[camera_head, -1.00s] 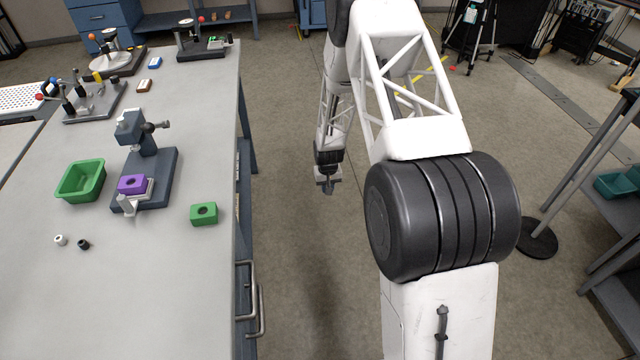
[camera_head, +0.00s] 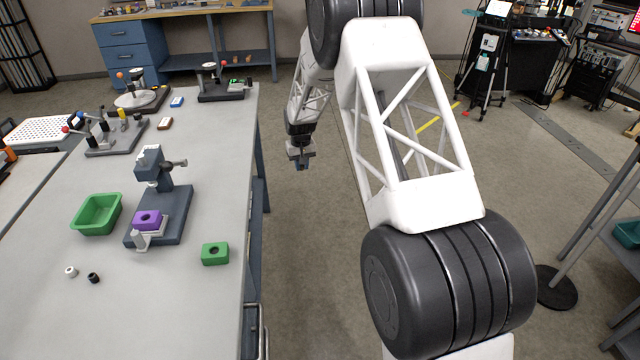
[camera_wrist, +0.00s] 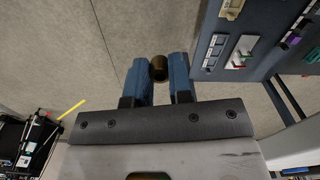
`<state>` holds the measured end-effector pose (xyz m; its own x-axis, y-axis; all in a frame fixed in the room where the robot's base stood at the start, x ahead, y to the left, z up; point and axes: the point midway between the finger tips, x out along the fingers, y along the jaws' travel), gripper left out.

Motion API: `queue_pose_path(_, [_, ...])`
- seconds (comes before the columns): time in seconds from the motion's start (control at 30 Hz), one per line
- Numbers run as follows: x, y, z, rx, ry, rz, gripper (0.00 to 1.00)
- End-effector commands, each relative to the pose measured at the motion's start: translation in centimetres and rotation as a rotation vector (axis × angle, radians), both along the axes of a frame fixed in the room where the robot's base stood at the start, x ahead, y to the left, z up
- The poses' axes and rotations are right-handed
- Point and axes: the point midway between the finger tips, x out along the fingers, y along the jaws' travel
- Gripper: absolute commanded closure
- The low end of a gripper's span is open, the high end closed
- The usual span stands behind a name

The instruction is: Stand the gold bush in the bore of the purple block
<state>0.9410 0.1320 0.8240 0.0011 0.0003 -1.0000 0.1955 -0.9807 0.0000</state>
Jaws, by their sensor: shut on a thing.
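The purple block (camera_head: 147,219) sits on the low front part of a blue-grey stand on the table, its dark bore facing up. My gripper (camera_head: 300,162) is out over the floor, past the table's right edge and well away from the block. In the wrist view my gripper (camera_wrist: 160,72) has its two blue fingers shut on the gold bush (camera_wrist: 159,67), which looks dark brown-gold with a round dark end. The bush cannot be made out in the head view.
A grey post with a side knob (camera_head: 150,165) rises behind the purple block. A green tray (camera_head: 96,214) stands left, a green block with a hole (camera_head: 215,254) right. White (camera_head: 71,272) and black (camera_head: 93,278) small bushes lie in front. More fixtures stand farther back.

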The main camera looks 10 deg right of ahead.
Motion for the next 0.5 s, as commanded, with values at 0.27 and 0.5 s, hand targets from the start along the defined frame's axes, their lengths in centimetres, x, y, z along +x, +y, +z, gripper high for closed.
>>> queue_pose_path(0.27, [0.3,7.9,6.1,0.000,-0.001,0.026,1.00])
queue_pose_path(0.5, [-0.5,14.7,11.1,0.000,-0.001,0.043,1.00])
